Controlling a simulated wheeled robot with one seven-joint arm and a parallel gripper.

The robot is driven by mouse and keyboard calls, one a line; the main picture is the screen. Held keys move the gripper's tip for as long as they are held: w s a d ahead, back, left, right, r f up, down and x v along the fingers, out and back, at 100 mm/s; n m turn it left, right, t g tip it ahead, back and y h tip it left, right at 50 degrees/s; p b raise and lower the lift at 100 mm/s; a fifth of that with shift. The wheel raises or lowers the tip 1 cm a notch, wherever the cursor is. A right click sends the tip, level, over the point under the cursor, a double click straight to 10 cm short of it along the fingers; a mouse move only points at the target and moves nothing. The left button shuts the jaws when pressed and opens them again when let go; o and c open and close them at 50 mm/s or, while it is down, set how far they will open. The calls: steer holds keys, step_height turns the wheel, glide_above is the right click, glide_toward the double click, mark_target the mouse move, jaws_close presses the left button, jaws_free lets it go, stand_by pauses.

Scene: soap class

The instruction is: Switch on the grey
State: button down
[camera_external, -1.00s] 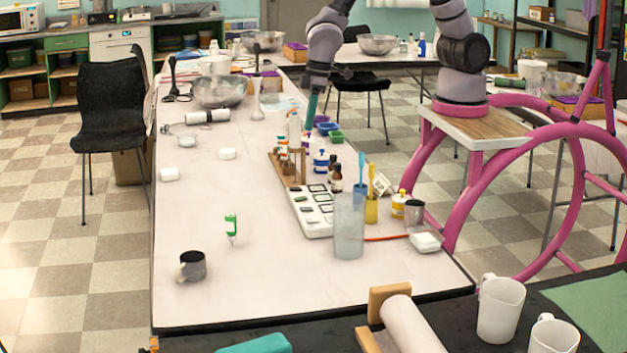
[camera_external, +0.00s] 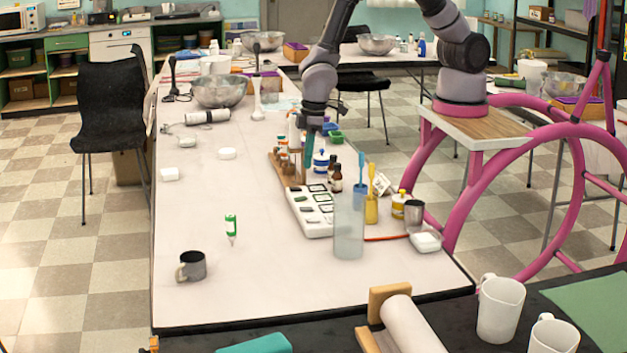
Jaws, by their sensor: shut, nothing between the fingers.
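The task line names only "the grey", and I cannot tell which thing that is. A stick blender (camera_external: 257,98), pale grey, stands upright near the metal bowl on the long white table (camera_external: 200,225). A darker stick blender (camera_external: 173,77) stands farther back left. My gripper (camera_external: 308,165), with teal fingers pointing down, is shut and empty. It is low over the right side of the table, among the bottles behind the white mould tray (camera_external: 312,210). The fingertips are partly hidden, and no switch is clear.
Small bottles (camera_external: 336,179), a wooden rack (camera_external: 290,170), a clear cylinder (camera_external: 349,225) and a yellow holder (camera_external: 372,208) crowd the table's right side. A metal bowl (camera_external: 219,92) stands at the back. The table's left middle is mostly clear.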

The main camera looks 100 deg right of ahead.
mark_target(303, 208)
steer(key=f, duration=0.4)
steer(key=w+f, duration=0.1)
steer(key=f, duration=0.6)
steer(key=shift+w+f, duration=0.25)
steer(key=shift+f, duration=0.1)
steer(key=shift+f, duration=0.15)
steer(key=shift+s, duration=0.15)
steer(key=shift+s+r, duration=0.2)
steer(key=shift+s, duration=0.4)
steer(key=shift+r, duration=0.1)
step_height(303, 208, up, 14)
steer(key=w, duration=0.1)
steer(key=shift+w, duration=0.35)
